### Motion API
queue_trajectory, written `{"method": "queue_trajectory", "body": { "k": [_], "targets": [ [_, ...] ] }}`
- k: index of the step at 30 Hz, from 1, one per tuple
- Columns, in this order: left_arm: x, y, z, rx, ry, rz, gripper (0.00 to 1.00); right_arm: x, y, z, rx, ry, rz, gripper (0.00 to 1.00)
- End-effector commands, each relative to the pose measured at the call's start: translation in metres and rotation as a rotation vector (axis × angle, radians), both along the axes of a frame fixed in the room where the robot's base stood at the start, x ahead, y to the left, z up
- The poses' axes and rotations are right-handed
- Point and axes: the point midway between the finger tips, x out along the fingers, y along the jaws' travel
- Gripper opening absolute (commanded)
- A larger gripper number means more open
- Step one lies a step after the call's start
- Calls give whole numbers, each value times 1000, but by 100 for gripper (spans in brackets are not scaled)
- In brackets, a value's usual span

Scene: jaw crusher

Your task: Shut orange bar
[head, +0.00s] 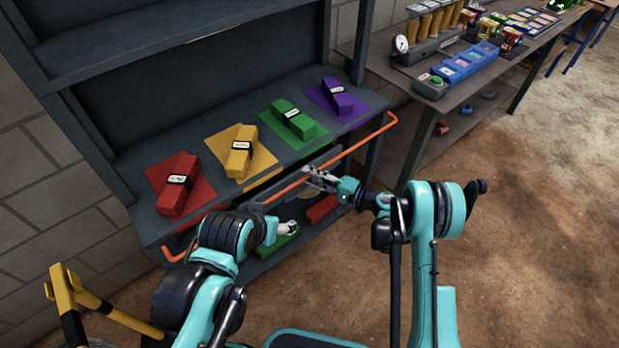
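The orange bar (358,146) is a long thin rail along the front of the dark shelf unit (228,192). Its right end bends back near the purple mat, and its left end bends near the shelf's front left corner. My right gripper (317,178) is at the middle of the bar and overlaps it. I cannot tell whether its fingers are around the bar or just in front of it. My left gripper (291,227) is lower and to the left, below the bar, small and partly hidden by its own arm. Its fingers are unclear.
Red (177,184), yellow (239,152), green (291,118) and purple (338,96) blocks lie on matching mats on the shelf. Green and red items show below the bar. A workbench (379,62) with a blue tray (468,66) stands right. The dirt floor at right is open.

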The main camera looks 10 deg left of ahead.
Motion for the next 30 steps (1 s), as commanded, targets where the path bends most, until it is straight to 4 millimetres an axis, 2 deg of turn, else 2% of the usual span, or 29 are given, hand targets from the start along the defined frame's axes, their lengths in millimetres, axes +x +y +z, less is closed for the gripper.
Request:
{"method": "queue_trajectory", "body": {
  "k": [3, 11, 15, 30],
  "targets": [
    [0, 0, -3, 0, 0, 0, 67, 2, 8, 0, 0, 0, 0, 32],
    [0, 0, -2, 0, 0, 0, 67, 2, 9, 0, 0, 0, -1, 32],
    [0, 0, -2, 0, 0, 0, 67, 2, 9, 0, -1, 0, -1, 0],
    [0, 0, 1, 0, 0, 0, 67, 2, 8, 2, -27, 20, -1, 0]
  ]
}}
